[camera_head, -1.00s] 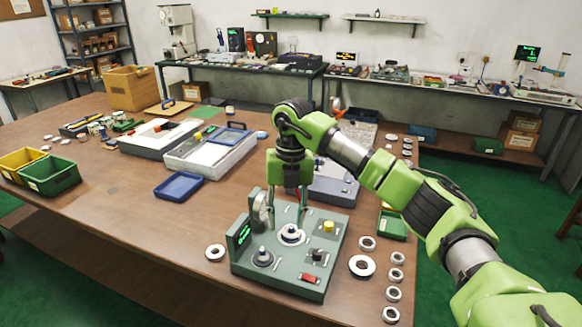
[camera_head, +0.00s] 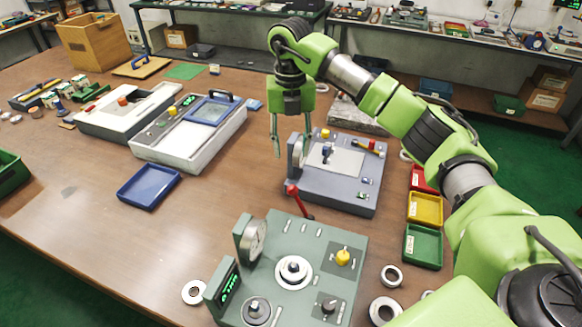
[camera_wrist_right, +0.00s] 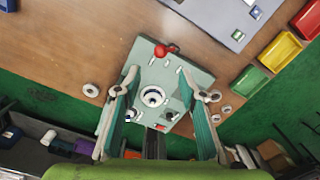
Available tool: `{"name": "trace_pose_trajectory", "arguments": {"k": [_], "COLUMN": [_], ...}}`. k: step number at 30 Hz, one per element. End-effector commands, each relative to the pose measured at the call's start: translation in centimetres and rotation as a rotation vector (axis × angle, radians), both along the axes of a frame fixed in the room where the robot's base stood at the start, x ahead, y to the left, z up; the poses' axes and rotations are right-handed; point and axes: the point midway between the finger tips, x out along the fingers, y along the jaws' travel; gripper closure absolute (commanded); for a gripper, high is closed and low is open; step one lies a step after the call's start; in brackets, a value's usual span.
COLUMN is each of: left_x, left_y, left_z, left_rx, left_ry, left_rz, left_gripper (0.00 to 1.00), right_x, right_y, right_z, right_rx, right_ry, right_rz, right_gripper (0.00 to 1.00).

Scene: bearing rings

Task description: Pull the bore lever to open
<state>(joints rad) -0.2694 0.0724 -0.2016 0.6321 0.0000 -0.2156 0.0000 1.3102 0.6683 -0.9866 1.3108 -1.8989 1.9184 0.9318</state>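The green-grey bore gauge fixture (camera_head: 318,240) stands at the front of the table. Its bore lever, with a red knob (camera_head: 292,189) and a short red arm, rises from the back edge. A pale ring (camera_head: 293,272) sits on the fixture's central post. My right gripper (camera_head: 291,150) is open and empty, pointing down; in the head view it appears above and beyond the red knob, apart from it. In the right wrist view the red knob (camera_wrist_right: 160,50) shows between and beyond the open fingers (camera_wrist_right: 163,76). My left gripper is not in view.
A blue-grey fixture (camera_head: 345,185) stands just behind the green one. Red, yellow and green bins (camera_head: 423,246) line its right. Loose rings (camera_head: 391,276) lie at the right, one (camera_head: 194,292) at the left. A blue tray (camera_head: 149,187) sits left on clear table.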

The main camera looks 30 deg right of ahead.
Motion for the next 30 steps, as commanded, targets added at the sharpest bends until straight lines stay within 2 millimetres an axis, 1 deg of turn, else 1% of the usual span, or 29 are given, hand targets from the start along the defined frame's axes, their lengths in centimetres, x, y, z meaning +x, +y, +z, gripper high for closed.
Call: {"name": "trace_pose_trajectory", "arguments": {"k": [1,4,6,9,11,14,18,21,25,30], "left_x": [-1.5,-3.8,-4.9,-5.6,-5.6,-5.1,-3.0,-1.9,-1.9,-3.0], "left_y": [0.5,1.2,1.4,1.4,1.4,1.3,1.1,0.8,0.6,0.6], "left_z": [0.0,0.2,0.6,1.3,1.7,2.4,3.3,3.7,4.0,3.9], "left_rx": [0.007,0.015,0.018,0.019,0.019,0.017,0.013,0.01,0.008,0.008], "left_ry": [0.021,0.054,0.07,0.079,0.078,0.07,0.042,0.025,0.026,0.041], "left_rz": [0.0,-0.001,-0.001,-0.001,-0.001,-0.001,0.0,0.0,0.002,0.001], "left_gripper": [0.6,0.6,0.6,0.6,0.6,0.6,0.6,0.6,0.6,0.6], "right_x": [0.0,-0.1,-0.1,-0.2,-0.3,-0.2,-0.2,-0.2,-0.2,-0.1], "right_y": [0.0,-0.1,-0.1,-0.1,-0.1,-0.1,-0.1,-0.1,-0.1,-0.1], "right_z": [-0.3,-1.2,-2.2,-4.2,-5.6,-7.7,-10.4,-11.9,-13.2,-13.8], "right_rx": [0.0,-0.002,-0.001,-0.001,-0.001,-0.001,-0.001,0.0,-0.001,-0.001], "right_ry": [0.002,0.004,0.005,0.008,0.007,0.006,0.006,0.005,0.003,0.001], "right_rz": [0.0,0.0,-0.001,-0.001,-0.001,-0.001,-0.001,-0.001,0.0,0.0], "right_gripper": [0.62,0.62,0.62,0.62,0.62,0.62,0.62,0.62,0.62,0.62]}}
